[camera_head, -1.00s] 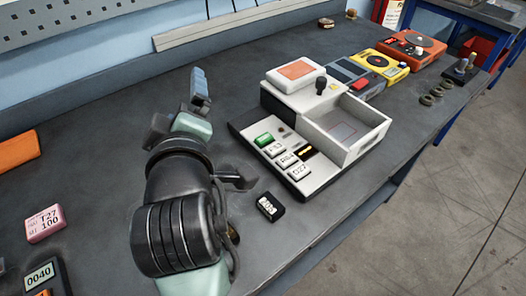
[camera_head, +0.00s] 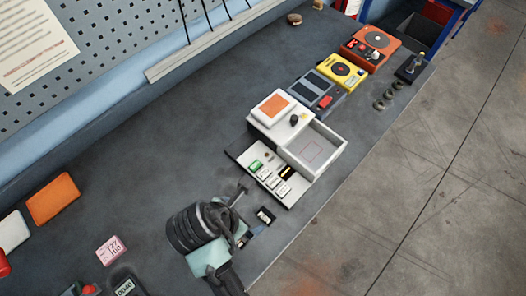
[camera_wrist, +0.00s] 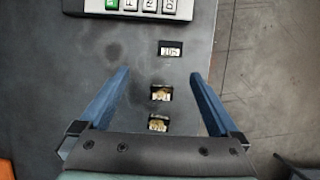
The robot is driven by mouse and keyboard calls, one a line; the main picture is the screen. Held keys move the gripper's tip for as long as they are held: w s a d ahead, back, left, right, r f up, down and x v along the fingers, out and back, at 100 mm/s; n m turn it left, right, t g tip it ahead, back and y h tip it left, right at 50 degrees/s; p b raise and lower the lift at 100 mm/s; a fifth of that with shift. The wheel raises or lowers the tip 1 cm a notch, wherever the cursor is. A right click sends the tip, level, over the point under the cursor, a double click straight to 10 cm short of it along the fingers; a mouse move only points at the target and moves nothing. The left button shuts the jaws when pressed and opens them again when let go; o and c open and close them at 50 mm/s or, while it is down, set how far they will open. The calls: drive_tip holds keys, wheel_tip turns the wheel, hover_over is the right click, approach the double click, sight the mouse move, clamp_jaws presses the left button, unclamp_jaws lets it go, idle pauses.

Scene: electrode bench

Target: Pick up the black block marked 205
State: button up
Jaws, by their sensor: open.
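Three small black blocks lie in a rough column on the bench in the wrist view. The farthest block (camera_wrist: 171,48) has a white label that may read 205, too small to be sure. The middle block (camera_wrist: 161,93) and the nearest block (camera_wrist: 158,123) have pale labels with yellowish parts that I cannot read. My gripper (camera_wrist: 160,74) is open and empty, its blue fingers either side of the column. The farthest block lies beyond the fingertips. In the head view one black block (camera_head: 265,215) shows just right of my gripper; my arm partly hides that area.
A white device with keys (camera_head: 270,178) and an open tray (camera_head: 318,150) stands just beyond the blocks. Grey, yellow (camera_head: 341,71) and orange (camera_head: 371,46) devices stand farther back. A pink block (camera_head: 111,250) lies at left. The bench's front edge is close on the right.

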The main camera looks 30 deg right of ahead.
hover_over(266, 215)
drive_tip(key=a, duration=0.3)
drive_tip(key=f, duration=0.7)
drive_tip(key=shift+s, duration=0.3)
drive_tip(key=shift+s+d+p+x, duration=0.1)
drive_tip(key=shift+p+x, duration=0.15)
drive_tip(key=shift+x, duration=0.6)
drive_tip(key=shift+s+d+p+x, duration=0.1)
drive_tip(key=shift+p+x, duration=0.15)
drive_tip(key=shift+x, duration=0.6)
drive_tip(key=shift+s+d+p+x, duration=0.15)
drive_tip(key=shift+p+x, duration=0.1)
drive_tip(key=shift+x, duration=0.6)
drive_tip(key=shift+r, duration=0.15)
clamp_jaws()
